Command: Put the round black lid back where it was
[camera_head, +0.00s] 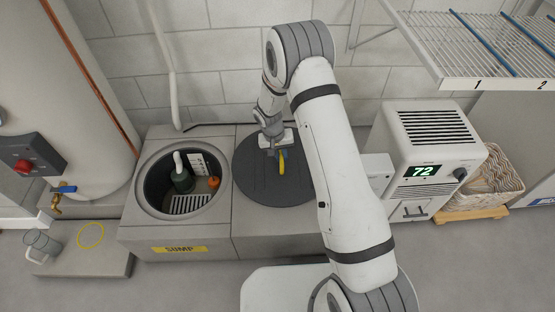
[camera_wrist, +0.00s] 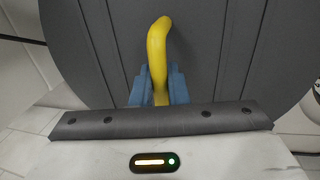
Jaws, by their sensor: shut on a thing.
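The round black lid (camera_head: 258,190) lies over the grey block's top, to the right of the open sump pit (camera_head: 183,181). It has a yellow handle (camera_head: 282,163), which also shows in the wrist view (camera_wrist: 158,50). My gripper (camera_head: 273,150) is over the lid and shut on the yellow handle; its blue fingers (camera_wrist: 160,88) sit on both sides of it. Whether the lid touches the block cannot be told. The pit is uncovered and shows a dark green pump (camera_head: 183,181), an orange float (camera_head: 213,182) and a grate. My arm hides the lid's right edge.
A white dehumidifier (camera_head: 431,150) reading 72 stands to the right, beside a woven basket (camera_head: 487,181). A wire shelf (camera_head: 480,45) is at upper right.

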